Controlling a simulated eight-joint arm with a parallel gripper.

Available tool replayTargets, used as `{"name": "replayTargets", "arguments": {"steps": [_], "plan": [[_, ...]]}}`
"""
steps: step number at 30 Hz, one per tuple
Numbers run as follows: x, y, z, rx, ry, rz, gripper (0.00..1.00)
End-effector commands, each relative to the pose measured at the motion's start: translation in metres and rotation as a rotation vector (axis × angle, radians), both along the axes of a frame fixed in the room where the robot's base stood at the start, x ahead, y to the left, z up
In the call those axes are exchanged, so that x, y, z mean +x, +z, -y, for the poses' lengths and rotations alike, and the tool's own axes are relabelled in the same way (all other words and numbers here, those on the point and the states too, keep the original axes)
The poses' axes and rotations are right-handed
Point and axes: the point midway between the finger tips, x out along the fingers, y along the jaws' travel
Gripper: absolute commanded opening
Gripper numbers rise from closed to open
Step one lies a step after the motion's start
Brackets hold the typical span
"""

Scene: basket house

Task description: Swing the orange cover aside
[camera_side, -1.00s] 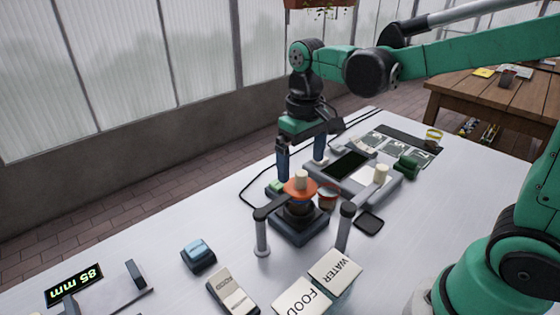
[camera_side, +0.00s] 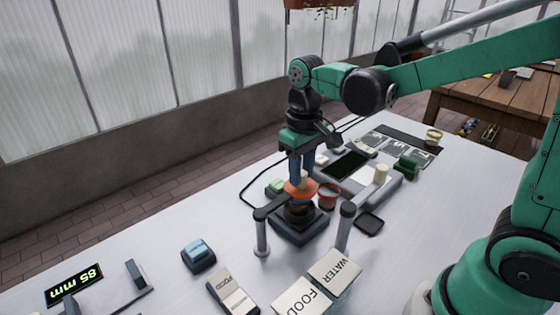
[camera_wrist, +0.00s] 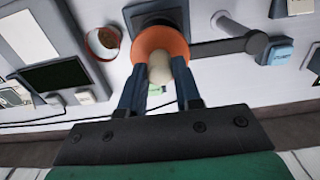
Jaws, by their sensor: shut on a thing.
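The orange cover (camera_side: 300,195) is a round disc with a pale upright knob (camera_side: 302,177), sitting over a dark square-based stand (camera_side: 298,226). In the wrist view the cover (camera_wrist: 150,40) lies between my fingertips, with its pale knob (camera_wrist: 161,72) toward the camera. A dark arm runs from the cover's side to a grey post (camera_side: 262,236). My gripper (camera_side: 302,180) points down and is shut on the knob. The fingers partly hide the knob in the side view. The cover still lies over the stand.
A second post (camera_side: 345,228) stands right of the stand. A grey tray with a dark screen (camera_side: 347,165) lies behind.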

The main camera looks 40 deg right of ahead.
Motion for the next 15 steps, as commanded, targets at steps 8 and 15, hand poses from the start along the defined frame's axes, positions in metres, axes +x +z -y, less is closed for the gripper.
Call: {"name": "replayTargets", "arguments": {"steps": [8, 15], "plan": [[0.0000, 0.0001, -0.0002, 0.001, 0.000, 0.000, 0.16], [0.0078, 0.0004, -0.0020, 0.001, 0.001, 0.000, 0.16]]}}
